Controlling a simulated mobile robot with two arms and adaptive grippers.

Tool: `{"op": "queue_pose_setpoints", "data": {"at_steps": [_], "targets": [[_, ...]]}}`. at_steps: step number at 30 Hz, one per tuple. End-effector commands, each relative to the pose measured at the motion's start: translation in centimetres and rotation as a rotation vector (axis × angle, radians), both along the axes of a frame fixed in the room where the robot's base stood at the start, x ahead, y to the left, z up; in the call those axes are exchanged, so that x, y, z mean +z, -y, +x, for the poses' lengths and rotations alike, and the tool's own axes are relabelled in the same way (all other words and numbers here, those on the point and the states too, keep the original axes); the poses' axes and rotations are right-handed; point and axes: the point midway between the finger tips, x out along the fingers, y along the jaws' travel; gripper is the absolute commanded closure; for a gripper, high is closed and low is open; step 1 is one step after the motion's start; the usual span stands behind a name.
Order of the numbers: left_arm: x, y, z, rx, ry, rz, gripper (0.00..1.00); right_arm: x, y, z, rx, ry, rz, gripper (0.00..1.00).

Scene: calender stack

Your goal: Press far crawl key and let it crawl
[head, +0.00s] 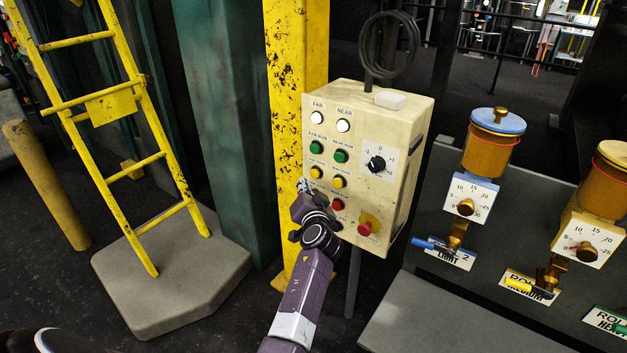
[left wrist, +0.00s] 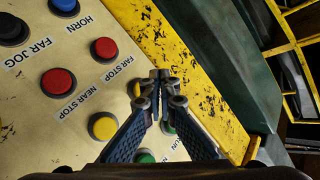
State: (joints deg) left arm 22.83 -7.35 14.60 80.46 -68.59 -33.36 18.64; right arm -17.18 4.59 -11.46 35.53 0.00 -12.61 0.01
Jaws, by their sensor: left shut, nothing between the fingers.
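A cream control box (head: 350,130) has a FAR and a NEAR column of buttons. Its far yellow button (head: 316,173) shows just above my left gripper (head: 305,187); the near yellow button (head: 340,181) is to its right. The left gripper is shut and empty, its fingertips at the panel's left edge. In the left wrist view the shut fingertips (left wrist: 162,86) cover most of a yellow button (left wrist: 134,88). I cannot tell whether they touch it. The near yellow button (left wrist: 102,126) is clear of the fingers. My right gripper is not in view.
Red FAR STOP (left wrist: 104,49) and NEAR STOP (left wrist: 58,82) buttons and green buttons (head: 316,147) lie close by. A red knob on a yellow base (head: 368,226) sits low on the box. A yellow post (head: 290,90) stands just left; roller dials (head: 467,205) stand right.

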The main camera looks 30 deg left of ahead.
Motion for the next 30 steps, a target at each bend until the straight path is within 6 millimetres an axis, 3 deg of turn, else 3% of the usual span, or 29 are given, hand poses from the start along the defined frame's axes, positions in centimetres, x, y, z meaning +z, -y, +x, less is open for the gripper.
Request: {"op": "queue_pose_setpoints", "data": {"at_steps": [1,6,30], "targets": [[-0.5,0.0,0.6,0.0,0.001,0.0,1.0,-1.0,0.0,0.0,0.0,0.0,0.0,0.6],[-0.2,0.1,1.6,0.001,-0.001,0.001,1.0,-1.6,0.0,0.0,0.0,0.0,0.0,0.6],[-0.1,0.2,1.8,0.0,-0.002,0.0,1.0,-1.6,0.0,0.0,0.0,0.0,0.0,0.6]]}}
